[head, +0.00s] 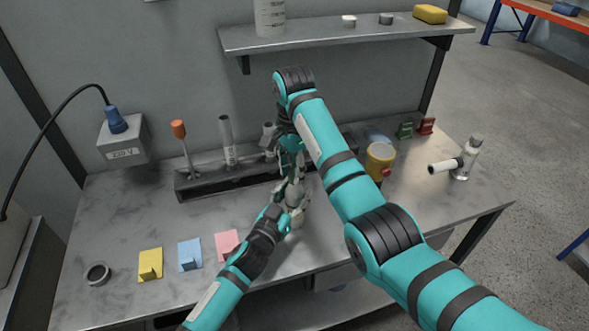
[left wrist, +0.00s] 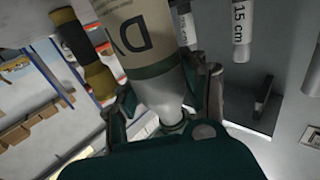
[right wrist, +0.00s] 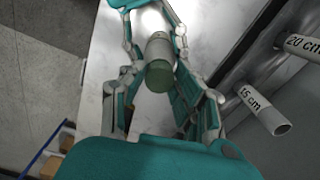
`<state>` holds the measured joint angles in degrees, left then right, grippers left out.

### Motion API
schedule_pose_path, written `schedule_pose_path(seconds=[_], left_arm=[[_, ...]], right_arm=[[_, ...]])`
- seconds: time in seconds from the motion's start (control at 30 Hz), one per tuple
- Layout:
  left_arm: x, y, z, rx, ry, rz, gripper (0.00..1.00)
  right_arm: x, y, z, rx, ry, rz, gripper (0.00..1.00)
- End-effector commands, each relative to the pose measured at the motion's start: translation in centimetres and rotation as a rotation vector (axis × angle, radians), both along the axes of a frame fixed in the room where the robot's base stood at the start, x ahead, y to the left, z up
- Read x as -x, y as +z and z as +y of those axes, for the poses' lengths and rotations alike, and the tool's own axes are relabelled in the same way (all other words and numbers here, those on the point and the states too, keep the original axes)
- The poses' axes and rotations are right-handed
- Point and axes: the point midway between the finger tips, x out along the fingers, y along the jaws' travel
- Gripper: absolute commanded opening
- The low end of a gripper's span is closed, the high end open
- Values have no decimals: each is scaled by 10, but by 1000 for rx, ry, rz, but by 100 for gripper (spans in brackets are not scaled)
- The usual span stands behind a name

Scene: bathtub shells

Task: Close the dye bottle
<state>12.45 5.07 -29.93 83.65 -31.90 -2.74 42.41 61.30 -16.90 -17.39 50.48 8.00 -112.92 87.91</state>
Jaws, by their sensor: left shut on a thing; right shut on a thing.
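The dye bottle (left wrist: 145,40), pale with a label whose letters show partly, is held in my left gripper (left wrist: 170,105) above the middle of the table. In the head view my left gripper (head: 288,213) is low, with the bottle's pale body (head: 293,193) mostly hidden. My right gripper (head: 290,172) comes down from above, close over the bottle. In the right wrist view my right gripper's fingers (right wrist: 157,62) are shut around a pale cylinder with a dark green round end (right wrist: 158,75), which looks like the cap. Whether it sits fully on the neck is hidden.
A dark rack (head: 205,182) with upright tubes and an orange-handled tool stands just behind the grippers. A yellow can (head: 380,160) and a bottle with a side arm (head: 466,160) stand right. Yellow, blue and pink holders (head: 189,254) lie front left. A shelf (head: 350,32) hangs above.

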Motion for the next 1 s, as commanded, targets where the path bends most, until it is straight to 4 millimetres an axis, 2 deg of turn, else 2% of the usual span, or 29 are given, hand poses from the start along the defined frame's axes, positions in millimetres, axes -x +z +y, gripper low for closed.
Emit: schedule_pose_path(seconds=[0.1,0.23,0.53,0.57,0.73,0.9,1.0], left_arm=[[1,-1,-1,-2,-1,1,0],[1,-1,-1,-2,-2,1,0],[1,-1,-1,-2,-2,1,0],[1,-1,-1,-2,-2,1,0],[1,-1,-1,-1,-2,2,0],[1,-1,-1,0,-1,2,0],[1,-1,-1,0,-1,2,0]], right_arm=[[0,0,2,-4,-229,-1,19],[-1,0,1,-2,-358,-3,19],[-2,0,1,-1,-380,-4,19],[-2,0,1,-1,-380,-4,31],[-1,0,1,0,-379,-4,53],[-1,0,0,0,-378,-3,53],[-1,0,1,-1,-371,-4,48]])
